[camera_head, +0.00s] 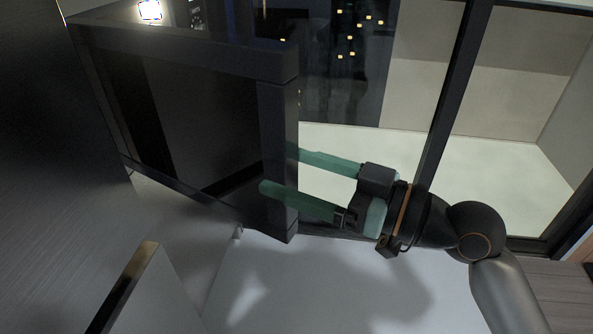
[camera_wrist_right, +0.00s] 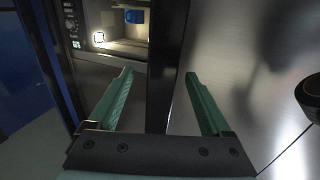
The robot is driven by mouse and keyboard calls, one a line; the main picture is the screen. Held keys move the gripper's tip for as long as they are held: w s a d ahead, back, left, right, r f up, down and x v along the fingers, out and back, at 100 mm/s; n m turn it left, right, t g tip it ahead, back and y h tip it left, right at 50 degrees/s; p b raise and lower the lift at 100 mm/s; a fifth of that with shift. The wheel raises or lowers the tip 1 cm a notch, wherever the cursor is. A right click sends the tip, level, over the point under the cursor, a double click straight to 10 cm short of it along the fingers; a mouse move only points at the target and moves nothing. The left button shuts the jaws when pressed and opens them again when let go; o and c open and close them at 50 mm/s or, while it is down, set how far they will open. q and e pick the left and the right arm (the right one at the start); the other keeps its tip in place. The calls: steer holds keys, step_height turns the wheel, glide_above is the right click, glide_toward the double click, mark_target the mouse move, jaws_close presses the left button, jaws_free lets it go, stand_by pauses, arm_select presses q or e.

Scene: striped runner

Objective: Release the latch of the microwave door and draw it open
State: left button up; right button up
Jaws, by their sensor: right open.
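The dark microwave door (camera_head: 190,110) stands swung open in the head view, its thick free edge toward the right. The door edge also shows upright in the right wrist view (camera_wrist_right: 166,45). My right gripper (camera_head: 282,171) is open, with one green finger on each side of that edge. In the right wrist view the fingers (camera_wrist_right: 158,74) are spread with the door edge between them; I cannot tell whether either touches it. The microwave's lit interior (camera_wrist_right: 112,42) shows left of the door edge. My left gripper is not in view.
A blue item (camera_wrist_right: 134,16) is inside the microwave. A control panel (camera_wrist_right: 71,25) is at its left. In the head view a dark-framed window (camera_head: 450,100) stands behind my right arm, and a pale surface (camera_head: 330,285) lies below the door.

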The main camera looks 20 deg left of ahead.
steer(key=shift+d, duration=0.25)
arm_select(q)
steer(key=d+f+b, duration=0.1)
steer(key=b, duration=0.1)
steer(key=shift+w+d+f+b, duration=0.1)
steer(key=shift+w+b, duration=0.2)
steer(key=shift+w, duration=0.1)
arm_select(e)
steer(key=s+d, duration=0.2)
steer(key=d, duration=0.9)
steer(key=shift+d, duration=0.4)
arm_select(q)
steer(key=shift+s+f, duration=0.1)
